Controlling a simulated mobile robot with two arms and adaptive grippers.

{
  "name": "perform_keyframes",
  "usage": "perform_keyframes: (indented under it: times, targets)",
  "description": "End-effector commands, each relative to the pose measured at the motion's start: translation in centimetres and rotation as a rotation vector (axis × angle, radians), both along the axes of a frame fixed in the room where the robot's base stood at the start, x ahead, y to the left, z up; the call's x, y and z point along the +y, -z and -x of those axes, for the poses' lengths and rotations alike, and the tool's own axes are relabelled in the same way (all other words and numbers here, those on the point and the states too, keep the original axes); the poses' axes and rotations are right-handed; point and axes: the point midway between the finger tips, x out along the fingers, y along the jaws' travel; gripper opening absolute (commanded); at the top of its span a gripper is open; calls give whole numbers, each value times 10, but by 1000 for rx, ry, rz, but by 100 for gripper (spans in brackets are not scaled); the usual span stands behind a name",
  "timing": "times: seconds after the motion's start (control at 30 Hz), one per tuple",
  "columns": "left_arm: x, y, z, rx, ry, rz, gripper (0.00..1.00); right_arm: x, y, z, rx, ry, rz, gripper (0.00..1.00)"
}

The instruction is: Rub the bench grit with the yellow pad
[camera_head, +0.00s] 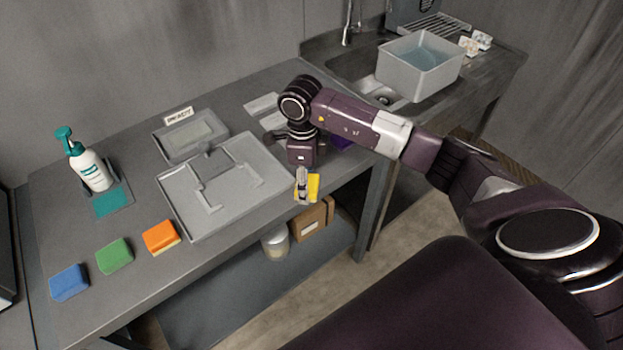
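The yellow pad (314,186) is near the front edge of the bench (130,292), right of the grey tray. My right gripper (302,188) points down, its fingers closed on the pad and covering its left part. I cannot tell whether the pad touches the bench top or is just above it. No grit can be made out on the bench; my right gripper and forearm hide some of the surface there. My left gripper is not in view.
Blue (69,282), green (114,256) and orange (161,237) pads lie at the front left. A grey tray (186,222) fills the middle. A water-filled tub (405,73) stands by the sink at the back right.

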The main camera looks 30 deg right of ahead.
Motion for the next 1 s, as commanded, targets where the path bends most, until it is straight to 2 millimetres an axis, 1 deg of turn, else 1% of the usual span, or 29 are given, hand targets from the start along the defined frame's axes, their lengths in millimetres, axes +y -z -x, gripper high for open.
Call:
perform_keyframes:
  times: [0.03,0.07,0.1,0.27,0.37,0.7,0.8,1.0]
  targets:
    - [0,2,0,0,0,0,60,16,-2,-4,-16,-22,-32,29]
    - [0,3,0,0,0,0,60,16,-1,-4,-16,-23,-32,29]
    - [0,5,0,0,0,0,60,16,0,-4,-17,-23,-31,26]
    - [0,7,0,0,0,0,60,13,1,-4,-16,-23,-31,26]
    - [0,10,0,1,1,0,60,7,1,-5,-16,-24,-31,25]
    - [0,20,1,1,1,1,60,-24,-1,-8,-18,-17,-25,25]
    - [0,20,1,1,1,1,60,-28,-1,-7,-16,-17,-24,25]
    - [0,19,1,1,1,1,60,-30,-1,-6,-12,-14,-21,25]
